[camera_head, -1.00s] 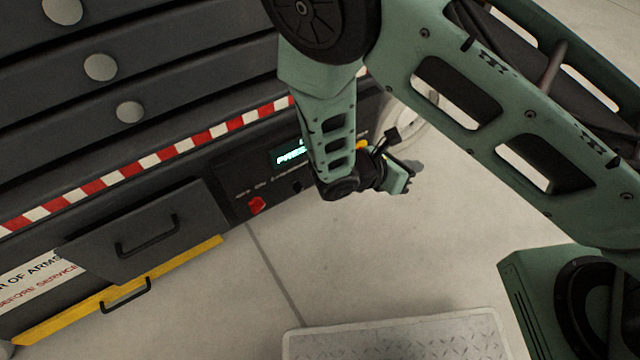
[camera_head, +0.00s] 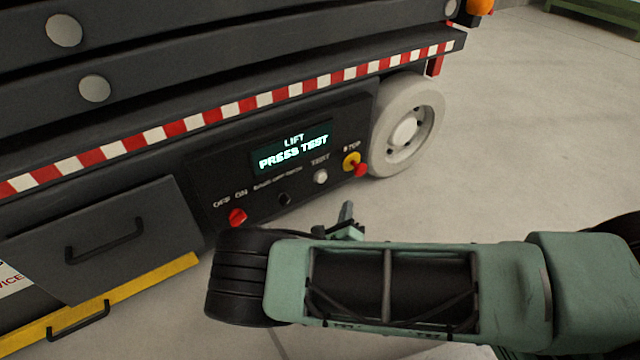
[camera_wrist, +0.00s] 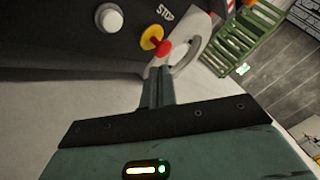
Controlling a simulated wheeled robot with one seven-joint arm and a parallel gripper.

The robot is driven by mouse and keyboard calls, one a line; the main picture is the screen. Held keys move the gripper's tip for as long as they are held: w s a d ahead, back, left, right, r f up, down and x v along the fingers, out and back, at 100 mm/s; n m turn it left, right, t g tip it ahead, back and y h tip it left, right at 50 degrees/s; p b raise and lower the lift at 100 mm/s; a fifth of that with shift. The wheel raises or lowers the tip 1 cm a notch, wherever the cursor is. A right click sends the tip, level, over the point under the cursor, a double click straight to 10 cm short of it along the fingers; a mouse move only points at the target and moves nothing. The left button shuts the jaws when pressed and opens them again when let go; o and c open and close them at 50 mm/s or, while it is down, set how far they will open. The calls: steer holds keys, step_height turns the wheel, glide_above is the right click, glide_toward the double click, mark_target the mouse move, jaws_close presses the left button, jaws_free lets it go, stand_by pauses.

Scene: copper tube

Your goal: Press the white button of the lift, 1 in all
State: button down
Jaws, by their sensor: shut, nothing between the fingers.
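The lift's dark control panel (camera_head: 225,178) has a lit display (camera_head: 292,148) reading "LIFT PRESS TEST". The white button (camera_head: 320,176) sits under the label TEST, left of the red and yellow stop knob (camera_head: 355,164). In the wrist view the white button (camera_wrist: 109,18) is at the top left and the stop knob (camera_wrist: 155,40) is right of it. My gripper (camera_wrist: 160,72) is shut and empty. Its fingertips show below the stop knob, apart from the white button. In the head view my gripper (camera_head: 347,212) is mostly hidden behind my arm, below the panel.
A red switch (camera_head: 237,217) and a dark key switch (camera_head: 284,199) are left of the button. A pale wheel (camera_head: 407,125) stands right of the panel. A green rack (camera_wrist: 243,42) stands beyond.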

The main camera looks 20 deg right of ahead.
mark_target(322, 178)
steer(key=shift+w, duration=0.15)
steer(key=w+a+b, duration=0.2)
steer(key=w+b, duration=0.2)
steer(key=w, duration=0.4)
steer(key=shift+a+b, duration=0.35)
steer(key=shift+b, duration=0.05)
steer(key=shift+w, duration=0.1)
stand_by(1.7)
steer(key=shift+w+a, duration=0.1)
steer(key=shift+w, duration=0.25)
